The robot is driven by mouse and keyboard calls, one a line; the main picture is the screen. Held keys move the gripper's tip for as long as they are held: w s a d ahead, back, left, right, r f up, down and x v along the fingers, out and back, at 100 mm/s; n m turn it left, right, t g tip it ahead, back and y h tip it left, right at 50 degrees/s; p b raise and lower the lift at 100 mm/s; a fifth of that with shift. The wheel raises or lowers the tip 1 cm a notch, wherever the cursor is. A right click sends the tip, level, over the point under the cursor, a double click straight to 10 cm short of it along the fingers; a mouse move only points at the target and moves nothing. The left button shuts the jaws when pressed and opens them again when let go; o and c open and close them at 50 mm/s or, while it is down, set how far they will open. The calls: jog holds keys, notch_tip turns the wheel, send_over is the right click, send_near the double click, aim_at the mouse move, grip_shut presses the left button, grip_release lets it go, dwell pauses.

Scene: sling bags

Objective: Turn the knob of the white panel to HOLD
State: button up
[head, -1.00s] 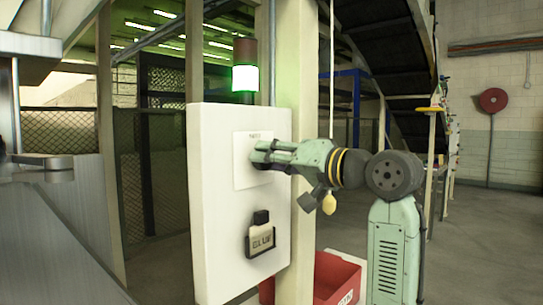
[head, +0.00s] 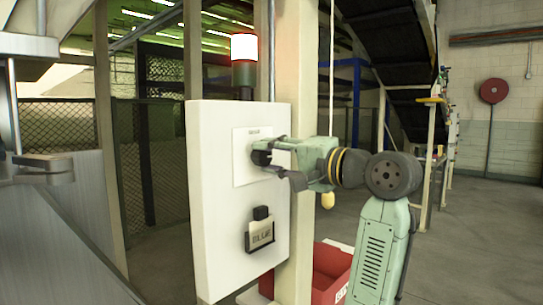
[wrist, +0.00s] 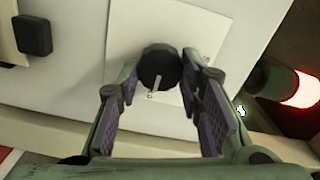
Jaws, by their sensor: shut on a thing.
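The white panel (head: 215,200) stands upright on a cream post in the head view. A pale plate (head: 253,134) on it carries small print too blurred to read. The round black knob (wrist: 159,66) sits on this plate in the wrist view, with a light pointer (wrist: 153,94) toward the picture's bottom. No HOLD mark can be read. My gripper (wrist: 160,72) is shut on the knob, one finger at each side. In the head view, my gripper (head: 268,165) is at the plate and largely hides the knob.
A signal lamp (head: 244,48) above the panel is lit at its top; its lit part looks red-white in the wrist view (wrist: 300,90). A red bin (head: 328,275) stands behind the post.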

dwell(0.4)
jog(key=o, duration=1.2)
jog(key=shift+c, duration=0.2)
jog(key=v, duration=1.2)
jog(key=shift+s+d, duration=0.1)
